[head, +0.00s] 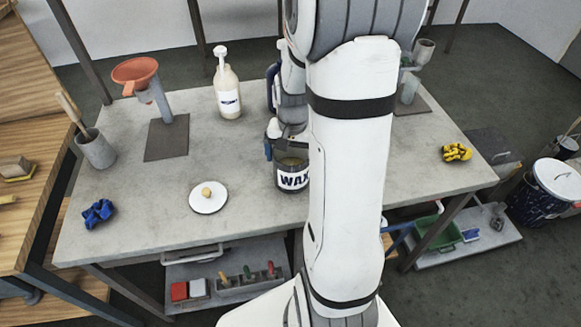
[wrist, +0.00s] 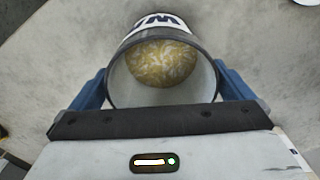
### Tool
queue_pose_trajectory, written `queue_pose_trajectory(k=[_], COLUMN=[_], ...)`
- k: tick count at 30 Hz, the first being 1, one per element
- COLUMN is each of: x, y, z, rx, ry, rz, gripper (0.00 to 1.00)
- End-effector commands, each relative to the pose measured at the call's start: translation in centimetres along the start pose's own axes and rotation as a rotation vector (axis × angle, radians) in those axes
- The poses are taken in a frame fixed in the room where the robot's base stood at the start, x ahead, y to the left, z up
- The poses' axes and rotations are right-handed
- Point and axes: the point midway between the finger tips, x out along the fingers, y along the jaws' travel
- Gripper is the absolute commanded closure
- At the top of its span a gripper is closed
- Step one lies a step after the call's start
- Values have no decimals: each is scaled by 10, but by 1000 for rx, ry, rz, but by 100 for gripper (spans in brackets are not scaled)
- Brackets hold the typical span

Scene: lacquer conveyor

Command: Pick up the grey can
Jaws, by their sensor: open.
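The grey can (head: 293,181) with a white label reading "WAX" stands upright on the grey table, partly hidden behind my arm. In the wrist view the can (wrist: 150,27) is seen from above, open at the top, with mottled yellowish stuff inside. My gripper (wrist: 160,88) is open, with one blue finger on each side of the can; whether they touch it I cannot tell. In the head view my gripper (head: 275,148) is at the can's upper part, mostly hidden by my arm.
A white dish (head: 208,204) with a small tan lump lies left of the can. A pump bottle (head: 228,95) and an orange funnel on a stand (head: 137,73) are behind. A brush pot (head: 95,150), blue cloth (head: 98,213) and yellow cloth (head: 457,152) are near the table's sides.

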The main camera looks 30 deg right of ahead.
Motion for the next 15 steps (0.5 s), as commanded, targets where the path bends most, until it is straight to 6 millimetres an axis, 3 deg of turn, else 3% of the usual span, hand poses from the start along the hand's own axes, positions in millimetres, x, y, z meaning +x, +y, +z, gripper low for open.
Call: queue_pose_trajectory(k=[6, 15], x=[28, 33], y=[-1, -2], z=[1, 1], rx=[-1, -2], ry=[-3, 0], rz=[1, 0], gripper=[0, 0])
